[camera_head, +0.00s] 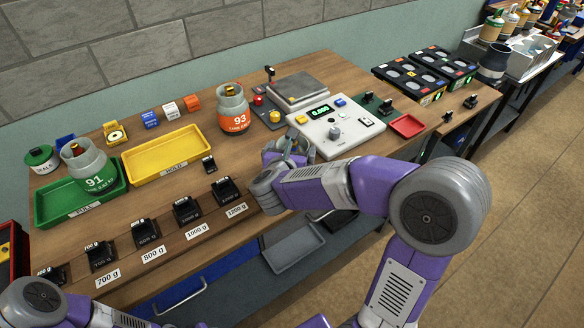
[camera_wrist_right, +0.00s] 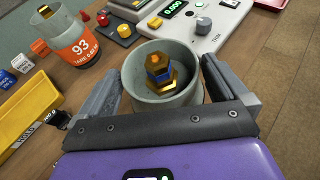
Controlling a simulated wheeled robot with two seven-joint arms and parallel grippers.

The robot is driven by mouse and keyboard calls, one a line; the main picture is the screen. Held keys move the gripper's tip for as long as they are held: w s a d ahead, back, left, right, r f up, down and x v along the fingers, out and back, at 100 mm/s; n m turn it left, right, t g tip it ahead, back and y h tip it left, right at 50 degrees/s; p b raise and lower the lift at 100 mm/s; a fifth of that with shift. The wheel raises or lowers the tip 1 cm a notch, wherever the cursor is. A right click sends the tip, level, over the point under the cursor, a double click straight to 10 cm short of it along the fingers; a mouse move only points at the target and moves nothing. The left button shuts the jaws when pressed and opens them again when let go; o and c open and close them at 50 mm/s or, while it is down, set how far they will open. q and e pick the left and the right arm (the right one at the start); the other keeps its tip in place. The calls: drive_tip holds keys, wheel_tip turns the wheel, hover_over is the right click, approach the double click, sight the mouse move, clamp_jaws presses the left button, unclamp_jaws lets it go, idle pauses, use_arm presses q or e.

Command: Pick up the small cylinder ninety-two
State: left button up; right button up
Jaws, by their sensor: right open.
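A small grey cylinder with a brass valve (camera_wrist_right: 160,72) stands between the two fingers of my right gripper (camera_wrist_right: 160,88) in the right wrist view. The fingers lie on either side of its collar and are open. Its number is not visible, so I cannot tell whether it is ninety-two. In the head view my right gripper (camera_head: 286,152) is low over the bench in front of the scale console and largely hides this cylinder. Cylinder 93 (camera_head: 233,112) stands behind and left of it. Cylinder 91 (camera_head: 91,172) is in the green tray (camera_head: 68,214). My left gripper is out of view.
The scale console (camera_head: 335,127) is just right of the right gripper, with a weighing plate (camera_head: 298,88) behind. A yellow tray (camera_head: 167,153) lies to the left. Several black weights line the bench's front edge. A red tray (camera_head: 407,126) sits to the right.

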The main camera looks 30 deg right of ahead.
drive_tip(key=x, duration=0.2)
drive_tip(key=shift+w+d+f, duration=0.2)
drive_tip(key=shift+w, duration=0.05)
drive_tip(key=c, duration=1.6)
drive_tip(key=shift+r, duration=0.15)
drive_tip(key=shift+c, duration=0.6)
